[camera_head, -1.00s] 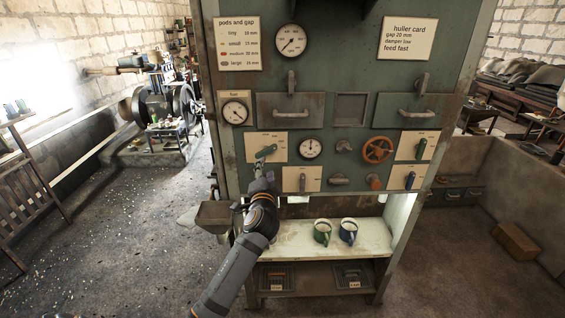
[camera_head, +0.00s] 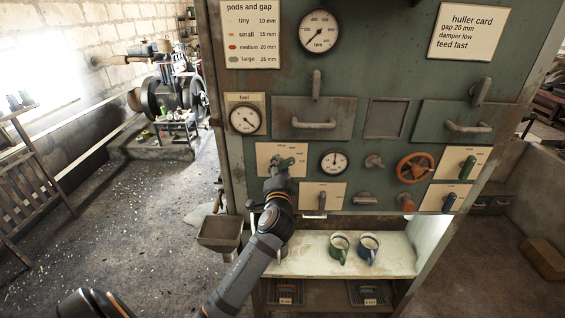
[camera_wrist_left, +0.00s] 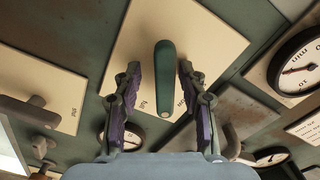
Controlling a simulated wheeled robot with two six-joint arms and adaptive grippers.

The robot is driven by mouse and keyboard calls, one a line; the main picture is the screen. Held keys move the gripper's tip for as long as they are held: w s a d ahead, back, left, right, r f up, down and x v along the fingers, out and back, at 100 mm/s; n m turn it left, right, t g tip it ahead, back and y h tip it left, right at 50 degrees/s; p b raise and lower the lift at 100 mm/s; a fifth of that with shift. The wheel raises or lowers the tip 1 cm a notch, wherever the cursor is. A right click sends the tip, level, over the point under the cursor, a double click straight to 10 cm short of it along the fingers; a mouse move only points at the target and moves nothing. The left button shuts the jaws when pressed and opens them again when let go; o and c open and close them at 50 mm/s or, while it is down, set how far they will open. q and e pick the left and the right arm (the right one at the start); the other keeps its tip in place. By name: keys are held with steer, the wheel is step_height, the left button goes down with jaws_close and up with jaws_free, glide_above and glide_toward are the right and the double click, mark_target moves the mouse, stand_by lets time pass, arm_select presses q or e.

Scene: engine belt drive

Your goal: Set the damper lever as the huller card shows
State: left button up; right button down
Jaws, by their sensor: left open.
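The huller card (camera_head: 465,32) is at the upper right of the green cabinet and reads gap 20 mm, damper low, feed fast. A green lever (camera_wrist_left: 164,80) on a cream plate (camera_wrist_left: 210,40) fills the middle of the left wrist view. Its plate also shows in the head view (camera_head: 265,152), but the label is too small to tell if it is the damper. My left gripper (camera_head: 279,178) is in front of this plate. In the wrist view its open fingers stand on both sides of the lever, with gaps. My right gripper is out of view.
Other levers stand close by: grey (camera_head: 322,201), green (camera_head: 467,166) and blue (camera_head: 449,203). An orange handwheel (camera_head: 415,168) and a dial (camera_head: 334,161) are to the right. Mugs (camera_head: 339,247) stand on the shelf below. A metal hopper (camera_head: 220,232) juts out at lower left.

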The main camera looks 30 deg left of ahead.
arm_select(q)
steer(key=shift+s+d+r, duration=0.2)
steer(key=shift+s, duration=0.05)
steer(key=shift+s+d+r, duration=0.3)
steer(key=shift+s, duration=0.15)
steer(key=c, duration=0.3)
steer(key=shift+c, duration=1.2)
steer(key=shift+w+a+f, duration=0.1)
steer(key=shift+w+f, duration=0.05)
steer(key=shift+c, duration=1.2)
jaws_close()
steer(key=shift+b, duration=0.35)
steer(key=shift+n, duration=0.4)
steer(key=n+b, duration=0.2)
steer(key=b, duration=0.1)
steer(key=shift+n, duration=0.4)
steer(key=shift+n+b, duration=0.75)
steer(key=shift+n, duration=0.25)
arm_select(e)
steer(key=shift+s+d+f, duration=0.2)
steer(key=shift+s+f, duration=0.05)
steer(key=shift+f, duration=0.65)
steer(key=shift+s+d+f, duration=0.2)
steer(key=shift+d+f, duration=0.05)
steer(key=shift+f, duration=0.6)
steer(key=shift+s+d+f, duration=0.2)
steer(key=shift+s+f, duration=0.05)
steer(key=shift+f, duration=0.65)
arm_select(q)
steer(key=shift+r, duration=0.2)
